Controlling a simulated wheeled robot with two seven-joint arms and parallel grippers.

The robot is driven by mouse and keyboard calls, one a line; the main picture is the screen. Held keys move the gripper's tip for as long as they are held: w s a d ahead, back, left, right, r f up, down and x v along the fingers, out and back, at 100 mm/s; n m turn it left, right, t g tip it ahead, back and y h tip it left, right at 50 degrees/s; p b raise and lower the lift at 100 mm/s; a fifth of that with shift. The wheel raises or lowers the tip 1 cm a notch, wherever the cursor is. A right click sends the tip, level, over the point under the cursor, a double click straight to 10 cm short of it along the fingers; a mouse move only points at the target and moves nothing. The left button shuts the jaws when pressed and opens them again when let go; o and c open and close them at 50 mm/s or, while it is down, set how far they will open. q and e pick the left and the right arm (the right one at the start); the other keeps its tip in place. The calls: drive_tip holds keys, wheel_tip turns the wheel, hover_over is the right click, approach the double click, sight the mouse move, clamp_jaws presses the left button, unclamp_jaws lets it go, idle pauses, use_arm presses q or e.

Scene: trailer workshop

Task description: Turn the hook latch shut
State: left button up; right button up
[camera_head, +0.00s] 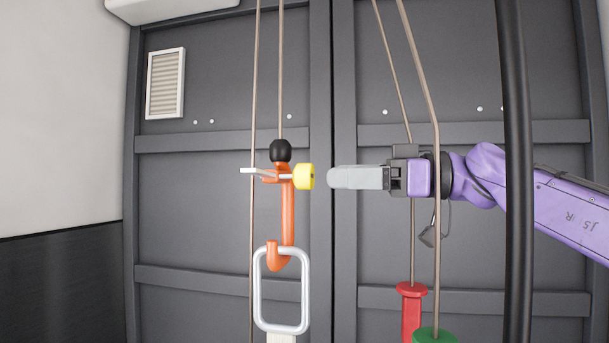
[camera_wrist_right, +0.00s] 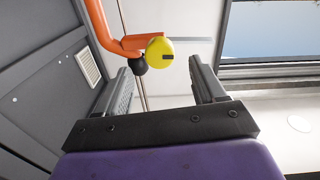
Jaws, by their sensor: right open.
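An orange hook (camera_head: 288,215) hangs from a rope under a black ball (camera_head: 280,151). Its latch has a yellow round knob (camera_head: 304,176) on the right and a pale bar (camera_head: 250,170) sticking out to the left. A silver ring (camera_head: 305,290) hangs in the hook's lower bend. My right gripper (camera_head: 332,177) points left at the knob, a small gap short of it. In the right wrist view the open, empty jaws (camera_wrist_right: 163,78) have the knob (camera_wrist_right: 159,52) ahead between them, with a dark slot on its face. The hook (camera_wrist_right: 98,25) curves behind it. My left gripper is not in view.
Ropes hang on both sides; the right ones carry a red handle (camera_head: 411,310) and a green handle (camera_head: 435,336). A black vertical pole (camera_head: 517,170) crosses in front of my right arm. Grey doors (camera_head: 230,100) stand behind.

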sight(313, 175)
drive_tip(key=a, duration=0.2)
drive_tip(key=a+p, duration=0.1)
drive_tip(key=a, duration=0.1)
drive_tip(key=shift+r, duration=0.35)
drive_tip(key=shift+w+a+f+p, duration=0.15)
drive_tip(key=shift+w+a+p, duration=0.1)
drive_tip(key=shift+w+a, duration=0.3)
drive_tip(key=shift+w+a+f+p, duration=0.1)
drive_tip(key=shift+w+a+p, duration=0.15)
drive_tip(key=shift+a, duration=0.45)
drive_tip(key=shift+w+a+f, duration=0.15)
drive_tip(key=shift+w+a, duration=0.05)
drive_tip(key=shift+a, duration=0.05)
drive_tip(key=shift+s, duration=0.3)
drive_tip(key=shift+w, duration=0.1)
clamp_jaws()
